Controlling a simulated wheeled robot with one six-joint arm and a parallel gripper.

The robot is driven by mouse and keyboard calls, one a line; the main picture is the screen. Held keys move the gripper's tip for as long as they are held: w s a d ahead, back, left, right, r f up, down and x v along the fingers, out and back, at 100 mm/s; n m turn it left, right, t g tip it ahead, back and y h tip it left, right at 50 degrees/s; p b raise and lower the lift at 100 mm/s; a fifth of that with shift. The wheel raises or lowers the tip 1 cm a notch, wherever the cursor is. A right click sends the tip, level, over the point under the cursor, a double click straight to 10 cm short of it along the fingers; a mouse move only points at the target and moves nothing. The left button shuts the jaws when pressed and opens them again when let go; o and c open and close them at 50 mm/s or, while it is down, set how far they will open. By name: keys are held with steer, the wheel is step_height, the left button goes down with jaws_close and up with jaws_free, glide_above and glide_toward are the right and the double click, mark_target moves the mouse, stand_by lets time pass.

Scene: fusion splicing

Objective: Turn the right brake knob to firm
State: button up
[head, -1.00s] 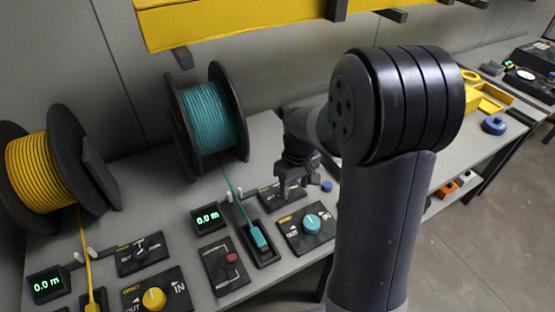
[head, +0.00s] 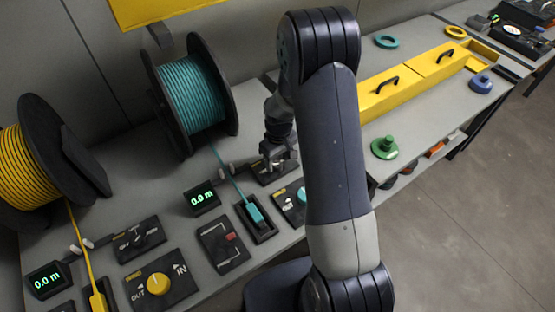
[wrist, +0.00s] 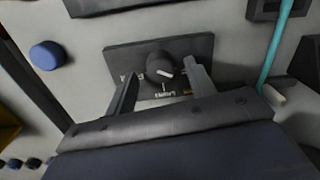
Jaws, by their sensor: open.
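The right brake knob (wrist: 160,67) is a round black knob with a white pointer mark, on a dark panel (wrist: 118,57) with small labels I cannot read clearly. In the wrist view the mark points to the lower right. My gripper (wrist: 161,73) is open, with one finger on each side of the knob; I cannot tell whether either finger touches it. In the head view my gripper (head: 279,158) is at the right brake panel (head: 270,178) beside the teal fibre, and hides the knob.
The teal reel (head: 190,92) stands behind, left of my gripper. The teal fibre runs to a clamp (head: 255,215) left of the panel. The teal dial (head: 301,195) is partly behind my arm. A blue round piece (wrist: 47,55) lies beside the panel in the wrist view.

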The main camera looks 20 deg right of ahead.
steer(key=shift+f, duration=0.5)
steer(key=shift+c, duration=0.5)
steer(key=c, duration=0.9)
